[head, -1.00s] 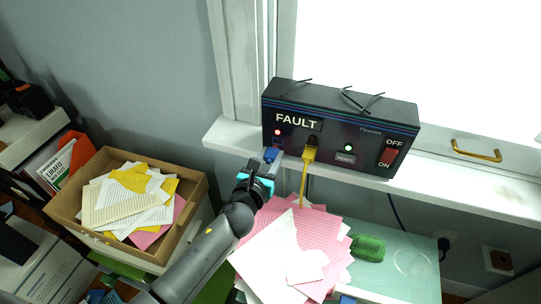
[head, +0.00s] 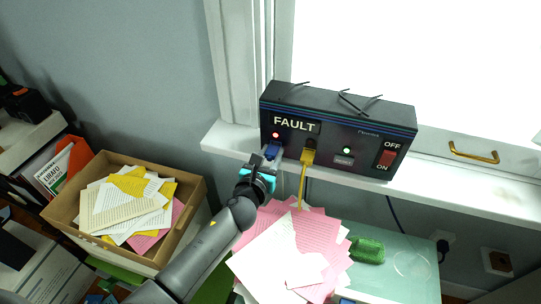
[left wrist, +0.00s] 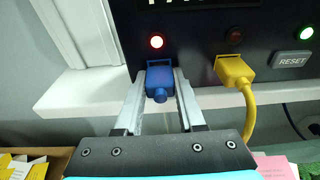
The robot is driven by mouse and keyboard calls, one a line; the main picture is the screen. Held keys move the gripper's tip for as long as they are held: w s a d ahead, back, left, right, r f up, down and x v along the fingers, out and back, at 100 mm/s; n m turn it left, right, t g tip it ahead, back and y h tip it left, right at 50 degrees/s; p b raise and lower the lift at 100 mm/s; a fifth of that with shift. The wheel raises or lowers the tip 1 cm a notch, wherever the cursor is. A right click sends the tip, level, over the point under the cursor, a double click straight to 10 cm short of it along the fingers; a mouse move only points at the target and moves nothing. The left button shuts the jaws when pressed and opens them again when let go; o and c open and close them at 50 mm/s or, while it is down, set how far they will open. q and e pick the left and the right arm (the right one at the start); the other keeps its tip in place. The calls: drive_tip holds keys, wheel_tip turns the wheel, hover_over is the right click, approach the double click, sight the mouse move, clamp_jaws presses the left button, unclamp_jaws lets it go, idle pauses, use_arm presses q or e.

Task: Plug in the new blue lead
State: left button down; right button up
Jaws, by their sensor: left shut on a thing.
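The blue plug (left wrist: 159,82) of the lead sits between the fingers of my left gripper (left wrist: 160,92) in the left wrist view. Its front is against the black router's face, below the lit red light; how deep it sits in the socket is hidden. In the head view the blue plug (head: 272,151) shows at the lower left of the router (head: 340,127), which is marked FAULT. My left gripper (head: 267,160) is shut on the plug. A yellow plug (head: 308,152) with its lead is in the socket to the right. My right gripper is not in view.
The router stands on a white window sill (head: 440,185). It has a green light, a RESET button (head: 344,160) and a red OFF/ON switch (head: 387,158). A cardboard box (head: 70,205) of papers is at left. Loose pink and white papers (head: 300,255) lie below on a glass surface.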

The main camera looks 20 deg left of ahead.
use_arm(q)
drive_tip(key=shift+w, duration=0.3)
drive_tip(key=shift+c, duration=2.2)
unclamp_jaws()
drive_tip(key=shift+s, duration=0.1)
drive_tip(key=s+r+p, duration=0.1)
drive_tip(key=s+r, duration=0.1)
drive_tip(key=s, duration=1.2)
drive_tip(key=shift+s+a+r, duration=0.3)
drive_tip(key=shift+s+r, duration=0.05)
drive_tip(key=shift+s, duration=0.05)
